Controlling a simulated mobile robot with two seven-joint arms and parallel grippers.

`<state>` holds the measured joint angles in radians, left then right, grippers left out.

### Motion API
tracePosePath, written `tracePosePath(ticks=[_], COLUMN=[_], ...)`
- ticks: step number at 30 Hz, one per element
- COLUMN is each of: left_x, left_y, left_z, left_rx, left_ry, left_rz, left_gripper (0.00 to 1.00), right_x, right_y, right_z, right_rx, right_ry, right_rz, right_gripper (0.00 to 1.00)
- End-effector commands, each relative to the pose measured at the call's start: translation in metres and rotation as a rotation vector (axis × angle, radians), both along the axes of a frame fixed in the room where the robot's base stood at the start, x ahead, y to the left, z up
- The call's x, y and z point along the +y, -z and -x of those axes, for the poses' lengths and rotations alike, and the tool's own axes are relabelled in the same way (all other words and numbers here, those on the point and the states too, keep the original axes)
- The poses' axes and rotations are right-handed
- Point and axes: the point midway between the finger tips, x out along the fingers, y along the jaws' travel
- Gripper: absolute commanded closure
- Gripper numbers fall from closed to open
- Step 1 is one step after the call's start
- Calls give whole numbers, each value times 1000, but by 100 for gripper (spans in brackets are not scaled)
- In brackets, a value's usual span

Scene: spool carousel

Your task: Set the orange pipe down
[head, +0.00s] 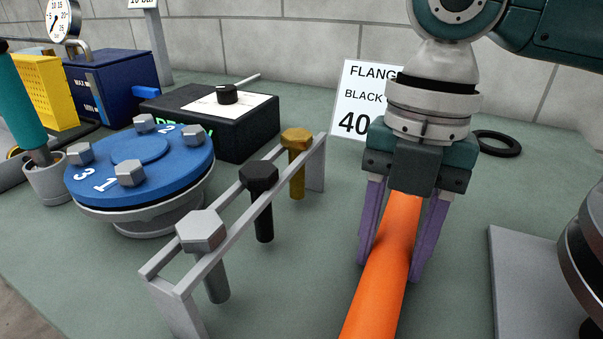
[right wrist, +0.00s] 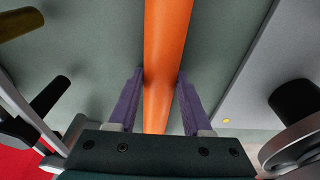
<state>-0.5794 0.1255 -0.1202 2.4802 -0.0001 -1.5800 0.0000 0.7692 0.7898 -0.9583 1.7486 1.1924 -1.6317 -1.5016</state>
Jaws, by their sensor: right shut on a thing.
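The orange pipe (head: 383,278) is a long smooth tube that runs out of the bottom of the head view. My right gripper (head: 393,268) points down with its purple fingers on either side of the pipe, shut on it. In the right wrist view the pipe (right wrist: 165,55) passes between the fingers of the right gripper (right wrist: 160,85) and runs up out of the frame. The pipe's far end is out of view, and I cannot tell whether it touches the table. My left gripper is not in view.
A bolt rack (head: 235,235) with silver, black and brass bolts stands left of the pipe. A blue flange (head: 140,163) and a black box (head: 215,125) are farther left. A grey plate (head: 512,290) with a dark round part is at right. A black ring (head: 498,143) lies behind.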

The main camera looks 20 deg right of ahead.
Motion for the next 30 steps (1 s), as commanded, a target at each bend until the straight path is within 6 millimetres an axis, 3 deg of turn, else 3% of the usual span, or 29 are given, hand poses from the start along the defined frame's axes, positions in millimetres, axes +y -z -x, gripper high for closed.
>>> tracePosePath(ticks=[2,3,11,20,23,30], left_x=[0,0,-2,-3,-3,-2], left_y=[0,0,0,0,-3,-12], left_z=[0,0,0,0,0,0], left_rx=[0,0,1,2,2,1], left_ry=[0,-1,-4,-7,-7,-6], left_rz=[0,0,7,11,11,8], left_gripper=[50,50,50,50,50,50], right_x=[0,0,0,0,-1,-8], right_y=[1,2,2,-2,-14,-67], right_z=[0,0,0,0,-2,-8], right_rx=[-2,1,0,-1,-4,-5], right_ry=[0,0,0,0,1,2], right_rz=[-1,-1,0,0,-2,0], right_gripper=[100,50,21,21,21,21])
